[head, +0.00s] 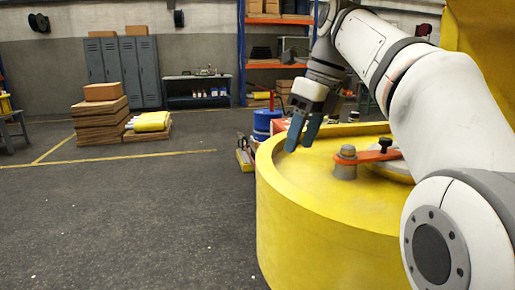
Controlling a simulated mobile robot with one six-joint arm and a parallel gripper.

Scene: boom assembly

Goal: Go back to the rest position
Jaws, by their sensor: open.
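My gripper (302,133) is open and empty, with its blue-grey fingers pointing down over the left part of a large yellow round structure (300,225). The fingers are apart from the post and the bar. My white arm comes in from the right and hides the right part of the structure.
A blue drum (266,121) and a yellow item (245,158) on the floor stand behind the structure. Stacked cardboard (101,118), lockers (127,74) and a dark bench (197,92) stand at the back. A yellow part (480,40) rises at upper right.

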